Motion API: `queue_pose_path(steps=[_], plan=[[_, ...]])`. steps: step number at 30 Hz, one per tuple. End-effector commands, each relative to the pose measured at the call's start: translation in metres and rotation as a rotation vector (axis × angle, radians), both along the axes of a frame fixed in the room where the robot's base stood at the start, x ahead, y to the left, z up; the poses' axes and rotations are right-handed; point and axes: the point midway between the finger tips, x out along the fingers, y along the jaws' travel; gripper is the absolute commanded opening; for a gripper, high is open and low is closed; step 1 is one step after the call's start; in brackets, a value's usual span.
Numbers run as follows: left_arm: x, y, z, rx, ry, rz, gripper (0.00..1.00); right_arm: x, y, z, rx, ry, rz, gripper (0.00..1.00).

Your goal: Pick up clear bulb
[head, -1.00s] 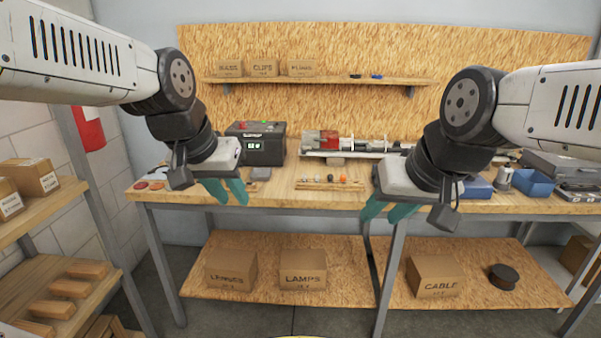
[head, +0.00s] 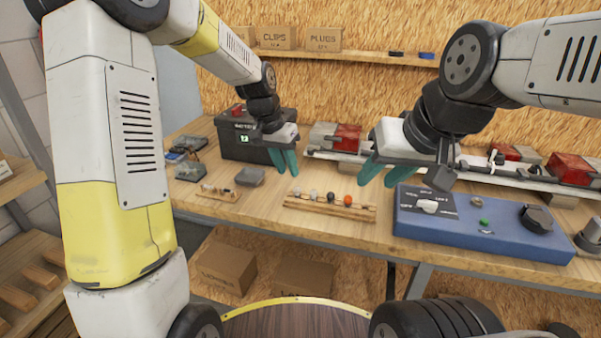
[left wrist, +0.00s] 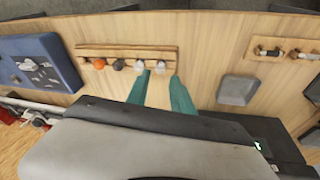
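A wooden rack (head: 330,210) on the workbench holds several small bulbs in a row. At its left end in the head view is a clear bulb (head: 297,193), with another pale bulb (head: 313,194) beside it, then a dark one (head: 331,198) and an orange one (head: 347,201). In the left wrist view the clear bulb (left wrist: 160,67) is at the right end of the row. My left gripper (head: 285,168) is open and empty, its teal fingers behind and above the rack's left end. My right gripper (head: 382,178) is open and empty, above and right of the rack.
A blue panel (head: 485,238) lies right of the rack. A smaller rack (head: 218,193) and a grey tray (head: 250,177) lie to its left. A black battery box (head: 235,140) and a rail with red parts (head: 346,138) stand behind. Bare bench lies in front.

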Motion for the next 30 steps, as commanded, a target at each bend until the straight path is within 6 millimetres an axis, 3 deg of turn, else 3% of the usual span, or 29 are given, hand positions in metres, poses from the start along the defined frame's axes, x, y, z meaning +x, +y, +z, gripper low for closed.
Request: queue_pose_path(steps=[11,21,30], plan=[[0.008,-0.010,-0.035,-0.002,0.009,-0.012,0.28,0.000,0.000,0.000,0.000,0.000,0.000,0.36],[0.014,-0.020,-0.078,-0.003,0.008,-0.012,0.28,0.000,0.000,0.000,0.000,0.000,0.000,0.36],[0.015,-0.021,-0.082,-0.002,0.007,-0.010,0.26,0.000,0.000,0.000,0.000,0.000,0.000,0.36]])
